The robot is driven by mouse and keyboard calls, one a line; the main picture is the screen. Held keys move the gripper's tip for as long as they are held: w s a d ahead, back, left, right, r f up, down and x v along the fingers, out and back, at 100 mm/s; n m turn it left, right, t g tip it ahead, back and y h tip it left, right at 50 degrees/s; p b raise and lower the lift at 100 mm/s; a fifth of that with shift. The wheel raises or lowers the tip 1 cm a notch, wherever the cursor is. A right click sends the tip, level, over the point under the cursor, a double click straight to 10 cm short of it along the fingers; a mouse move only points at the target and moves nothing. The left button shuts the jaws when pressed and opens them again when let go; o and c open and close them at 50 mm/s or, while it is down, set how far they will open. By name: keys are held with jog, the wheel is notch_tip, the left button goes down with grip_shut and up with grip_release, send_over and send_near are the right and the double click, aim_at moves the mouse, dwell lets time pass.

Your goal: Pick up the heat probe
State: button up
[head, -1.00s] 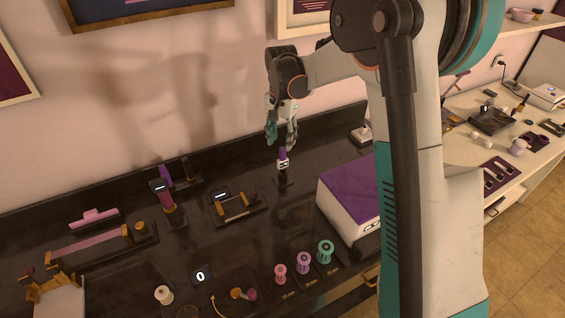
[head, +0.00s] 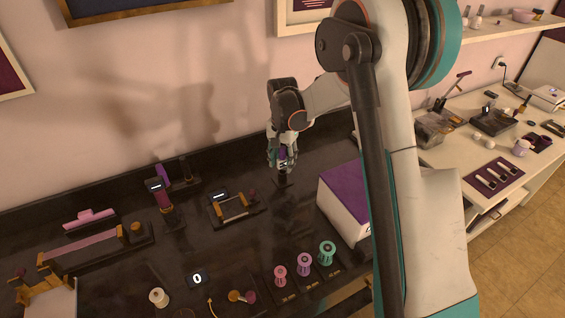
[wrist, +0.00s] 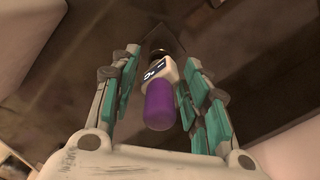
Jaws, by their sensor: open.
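The heat probe, as I take it, is a small upright tool with a purple grip and a pale collar with a dark display (wrist: 158,70). It stands in a dark stand (head: 283,181) on the black counter. My gripper (head: 282,160) is above and around it, pointing down. In the wrist view the purple grip (wrist: 159,106) lies between the two open teal-padded fingers of my gripper (wrist: 160,76). A gap shows on the left; the right finger is close, and I cannot tell whether it touches.
A white box with a purple top (head: 346,192) stands close on the right. A low holder with a display (head: 233,207) and a taller purple tool (head: 161,193) stand to the left. Several coloured spools (head: 304,262) line the front. The wall is behind.

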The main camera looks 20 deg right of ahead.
jog(key=shift+c, duration=0.4)
grip_shut()
jog(key=shift+r, duration=0.1)
